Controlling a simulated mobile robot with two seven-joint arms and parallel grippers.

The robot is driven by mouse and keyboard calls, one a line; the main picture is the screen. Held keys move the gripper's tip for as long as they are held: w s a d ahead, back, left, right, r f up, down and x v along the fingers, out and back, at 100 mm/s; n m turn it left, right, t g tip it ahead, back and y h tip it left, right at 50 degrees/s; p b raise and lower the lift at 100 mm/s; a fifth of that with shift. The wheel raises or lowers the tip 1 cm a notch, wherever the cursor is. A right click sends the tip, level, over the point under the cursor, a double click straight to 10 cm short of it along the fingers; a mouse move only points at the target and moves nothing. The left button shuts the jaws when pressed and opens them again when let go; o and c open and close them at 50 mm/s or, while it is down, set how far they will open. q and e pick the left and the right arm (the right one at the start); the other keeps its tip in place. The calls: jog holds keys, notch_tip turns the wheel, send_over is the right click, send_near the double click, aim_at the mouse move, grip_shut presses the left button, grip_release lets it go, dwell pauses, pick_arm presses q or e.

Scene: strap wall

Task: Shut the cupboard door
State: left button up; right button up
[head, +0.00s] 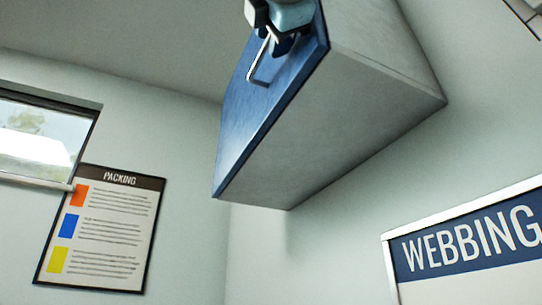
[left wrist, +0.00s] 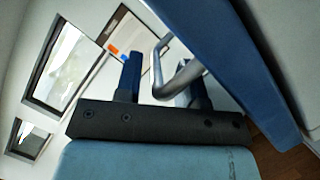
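The cupboard (head: 350,105) is a grey box high on the wall. Its blue door (head: 265,105) lies flat along the front of the box, and I see no clear gap between them. A metal wire handle (head: 258,70) stands out from the door. My left gripper (head: 284,42) is at the handle's upper end. In the left wrist view the gripper's two fingers (left wrist: 163,82) are apart, with the handle (left wrist: 178,76) between them, nearer the right finger. The blue door (left wrist: 225,55) is close beside them. My right gripper is in neither view.
A packing poster (head: 100,230) and a window (head: 40,135) are on the left wall. A webbing board (head: 470,245) hangs on the wall at the lower right. The space below the cupboard is clear.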

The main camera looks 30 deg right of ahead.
pick_arm(q)
jog(key=shift+s+f, duration=0.1)
jog(key=shift+s+f, duration=0.15)
jog(key=b+v, duration=0.3)
jog(key=v, duration=1)
jog(key=shift+a, duration=0.15)
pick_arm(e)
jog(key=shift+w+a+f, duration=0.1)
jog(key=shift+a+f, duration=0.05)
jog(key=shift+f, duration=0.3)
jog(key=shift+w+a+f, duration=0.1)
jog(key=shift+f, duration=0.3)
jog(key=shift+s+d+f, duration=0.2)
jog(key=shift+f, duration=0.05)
